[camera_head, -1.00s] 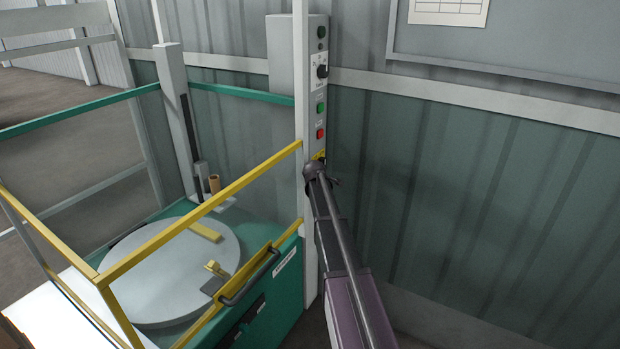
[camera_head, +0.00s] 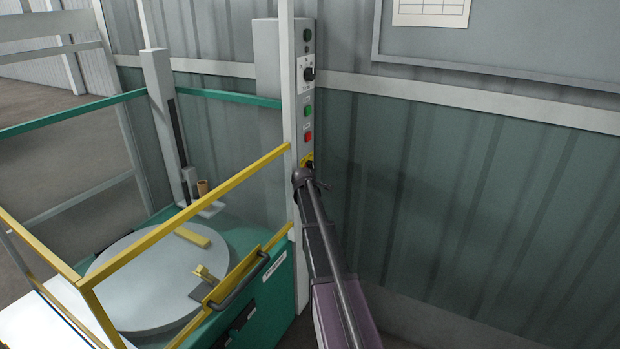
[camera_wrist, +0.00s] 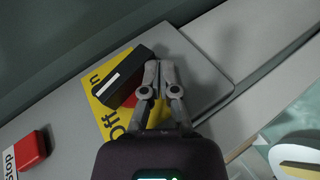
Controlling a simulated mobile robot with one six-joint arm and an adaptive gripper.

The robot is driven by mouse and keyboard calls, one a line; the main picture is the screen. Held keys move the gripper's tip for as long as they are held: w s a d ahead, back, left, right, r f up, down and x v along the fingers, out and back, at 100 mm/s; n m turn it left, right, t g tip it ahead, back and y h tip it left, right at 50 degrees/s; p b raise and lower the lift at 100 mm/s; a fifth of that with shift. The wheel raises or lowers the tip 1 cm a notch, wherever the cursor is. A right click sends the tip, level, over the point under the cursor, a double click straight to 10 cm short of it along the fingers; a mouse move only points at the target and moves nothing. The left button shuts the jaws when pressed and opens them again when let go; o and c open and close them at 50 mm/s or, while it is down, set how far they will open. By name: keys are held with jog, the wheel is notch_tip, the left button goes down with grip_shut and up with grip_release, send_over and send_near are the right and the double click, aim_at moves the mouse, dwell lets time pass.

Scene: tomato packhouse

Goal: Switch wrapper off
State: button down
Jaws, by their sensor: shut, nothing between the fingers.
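The wrapper's control column (camera_head: 304,215) stands upright by the wall. Low on it is a yellow switch plate (camera_head: 309,156) with a black handle, partly hidden by my arm. In the wrist view the yellow plate (camera_wrist: 107,118) carries the black switch handle (camera_wrist: 122,77), which lies slanted and has a white line on it. Letters are partly covered; "n" and "of" show. My gripper (camera_wrist: 158,64) is shut and empty, its fingertips right beside the handle's right side. I cannot tell whether they touch it. In the head view my gripper (camera_head: 301,177) is at the column, its fingertips unclear.
A red stop button (camera_wrist: 31,150) sits left of the switch; it also shows above the switch (camera_head: 308,136), below a green button (camera_head: 308,111) and a black knob (camera_head: 309,74). The turntable (camera_head: 140,290) stands left behind a yellow rail (camera_head: 190,210).

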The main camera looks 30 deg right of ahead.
jog(key=shift+d+f, duration=0.1)
jog(key=shift+f, duration=0.05)
dwell(0.3)
dwell(0.4)
jog(key=shift+w+r+p, duration=0.1)
jog(key=shift+r+p, duration=0.55)
jog(key=shift+r, duration=0.1)
jog(key=s+a, duration=0.9)
jog(key=shift+s+a+f+b, duration=0.2)
jog(key=shift+s+f+b, duration=0.05)
jog(key=shift+f+b, duration=0.1)
dwell(0.7)
